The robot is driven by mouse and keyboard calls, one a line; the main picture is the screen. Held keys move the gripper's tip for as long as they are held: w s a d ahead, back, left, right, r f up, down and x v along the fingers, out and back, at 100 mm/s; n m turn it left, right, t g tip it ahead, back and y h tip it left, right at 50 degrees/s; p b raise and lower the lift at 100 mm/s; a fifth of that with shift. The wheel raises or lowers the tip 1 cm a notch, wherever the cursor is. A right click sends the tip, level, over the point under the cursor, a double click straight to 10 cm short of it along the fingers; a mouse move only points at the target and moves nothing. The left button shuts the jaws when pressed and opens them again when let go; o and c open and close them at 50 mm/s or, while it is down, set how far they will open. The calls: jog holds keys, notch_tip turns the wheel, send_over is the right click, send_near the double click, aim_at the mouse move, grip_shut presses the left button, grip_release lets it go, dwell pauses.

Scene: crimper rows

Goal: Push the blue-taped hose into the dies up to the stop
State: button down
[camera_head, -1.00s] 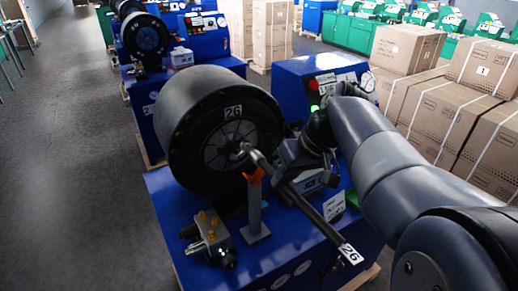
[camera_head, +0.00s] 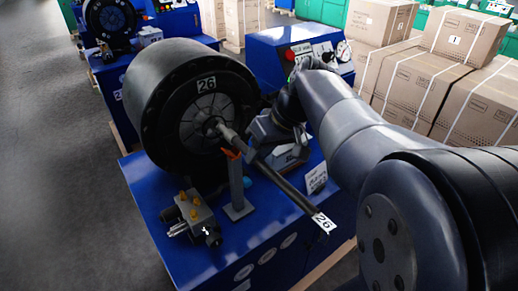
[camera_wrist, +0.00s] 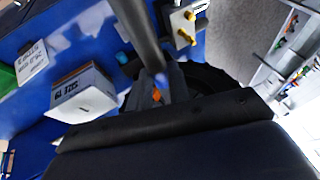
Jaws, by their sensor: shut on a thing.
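The dark hose (camera_head: 285,185) runs slanted across the front of the crimper, with a white tag 26 at its lower right end. Its metal-coloured front end (camera_head: 226,133) is at the central opening of the dies (camera_head: 207,122); how deep it sits I cannot tell. My gripper (camera_head: 254,150) is shut on the hose just behind that end. In the wrist view the hose (camera_wrist: 136,30) runs up from my gripper (camera_wrist: 158,95), with a small blue patch (camera_wrist: 161,80) there, perhaps the tape. The stop is hidden.
An orange-topped post (camera_head: 237,190) stands under the hose's front part. A valve block with yellow knobs (camera_head: 192,212) sits on the blue bench, left of the post. A small box (camera_wrist: 80,95) lies near my gripper. Stacked cartons (camera_head: 420,95) stand at right.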

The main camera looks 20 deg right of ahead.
aim_at(243, 147)
jog(key=shift+w+f+b, duration=0.2)
jog(key=shift+f+b, duration=0.1)
jog(key=shift+f, duration=0.35)
jog(key=shift+b+x, duration=0.55)
jog(key=shift+x, duration=0.3)
jog(key=w, duration=0.1)
jog(key=w+p, duration=0.1)
jog(key=shift+w+a+r, duration=0.2)
jog(key=shift+w, duration=0.05)
jog(key=shift+w+a+f, duration=0.1)
jog(key=shift+w+a, duration=0.15)
jog(key=shift+w, duration=0.45)
jog(key=shift+w+a+f, duration=0.1)
jog(key=shift+w+a, duration=0.1)
jog(key=shift+w, duration=0.45)
jog(key=shift+f, duration=0.35)
grip_release()
